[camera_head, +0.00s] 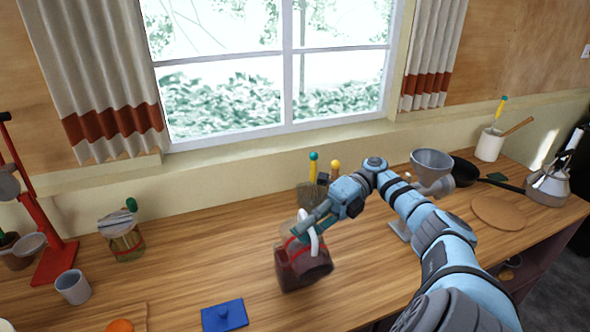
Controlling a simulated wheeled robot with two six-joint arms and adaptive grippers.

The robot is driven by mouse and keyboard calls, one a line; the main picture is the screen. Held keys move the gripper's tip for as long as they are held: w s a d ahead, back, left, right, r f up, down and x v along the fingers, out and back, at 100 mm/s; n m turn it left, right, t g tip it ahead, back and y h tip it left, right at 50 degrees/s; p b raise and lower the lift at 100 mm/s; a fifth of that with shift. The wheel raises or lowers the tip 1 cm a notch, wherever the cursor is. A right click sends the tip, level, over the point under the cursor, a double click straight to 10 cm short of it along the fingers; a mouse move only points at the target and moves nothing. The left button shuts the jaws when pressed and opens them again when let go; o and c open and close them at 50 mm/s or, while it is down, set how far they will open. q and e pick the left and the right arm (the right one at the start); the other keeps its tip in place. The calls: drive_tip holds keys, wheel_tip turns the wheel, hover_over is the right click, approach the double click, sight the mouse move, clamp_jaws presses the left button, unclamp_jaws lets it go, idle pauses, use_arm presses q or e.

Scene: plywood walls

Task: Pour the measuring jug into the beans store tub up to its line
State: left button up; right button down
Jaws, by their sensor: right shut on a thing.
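My right gripper (312,222) reaches in from the right and is shut on the measuring jug by its white curved handle (316,243). Around and below the handle is a see-through vessel with dark red contents (300,271) and a red line near its top. The jug and this vessel overlap in view, so I cannot tell where one ends, nor whether anything is flowing. A blue lid with a knob (224,315) lies on the counter in front. My left gripper is not in view.
A banded jar (126,244), a grey cup (73,287) and a red stand (55,262) are at left. A utensil holder (310,198) stands behind the jug. A grey bowl (431,162), dark pan (464,172), round board (498,212) and kettle (549,185) are right.

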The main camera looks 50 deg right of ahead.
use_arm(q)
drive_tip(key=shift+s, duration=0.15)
use_arm(e)
drive_tip(key=shift+w+d+r+m, duration=0.25)
drive_tip(key=shift+w+r+m, duration=0.05)
drive_tip(key=shift+w+m, duration=0.15)
idle(0.8)
